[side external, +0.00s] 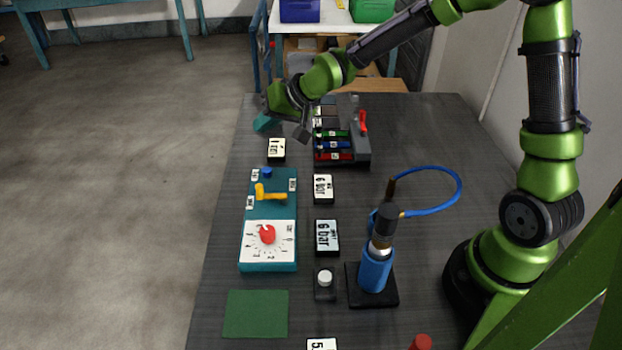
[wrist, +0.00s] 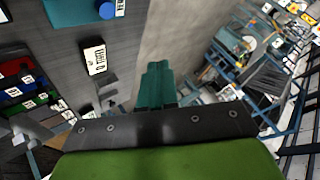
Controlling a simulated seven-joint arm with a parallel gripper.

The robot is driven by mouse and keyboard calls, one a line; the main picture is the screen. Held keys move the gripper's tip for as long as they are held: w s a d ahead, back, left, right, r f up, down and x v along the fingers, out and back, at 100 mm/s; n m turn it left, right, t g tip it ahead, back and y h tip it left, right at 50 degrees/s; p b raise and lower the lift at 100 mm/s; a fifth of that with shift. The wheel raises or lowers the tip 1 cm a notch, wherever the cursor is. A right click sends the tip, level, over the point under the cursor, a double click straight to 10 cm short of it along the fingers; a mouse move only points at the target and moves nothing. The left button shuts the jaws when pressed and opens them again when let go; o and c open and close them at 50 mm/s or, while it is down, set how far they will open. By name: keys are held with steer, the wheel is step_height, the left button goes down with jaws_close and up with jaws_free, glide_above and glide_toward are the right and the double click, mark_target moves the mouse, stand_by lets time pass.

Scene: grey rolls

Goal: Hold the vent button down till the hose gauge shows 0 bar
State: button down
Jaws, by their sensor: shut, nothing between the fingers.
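A teal panel (side external: 272,208) lies on the dark table, with a small blue button (side external: 267,172) at its far end. The blue button also shows at the top of the wrist view (wrist: 106,10). Its label is too small to read surely, so I cannot confirm it is the vent button. Two displays read about 6 bar, a farther one (side external: 323,188) and a nearer one (side external: 327,238); I cannot tell which is the hose gauge. My gripper (side external: 265,122), with teal fingers shut and empty (wrist: 157,72), is beyond the panel, apart from the button.
A blue pump-like cylinder (side external: 375,268) with a blue hose (side external: 440,172) stands right. A white-topped button box (side external: 325,284), green mat (side external: 256,314) and rack with coloured bars (side external: 340,150) are nearby.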

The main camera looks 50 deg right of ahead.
mark_target(271, 171)
steer(key=shift+f, duration=4.45)
steer(key=shift+f, duration=0.15)
steer(key=shift+f, duration=0.25)
steer(key=shift+f, duration=0.55)
stand_by(0.3)
steer(key=shift+r, duration=0.1)
stand_by(1.5)
steer(key=shift+r, duration=0.9)
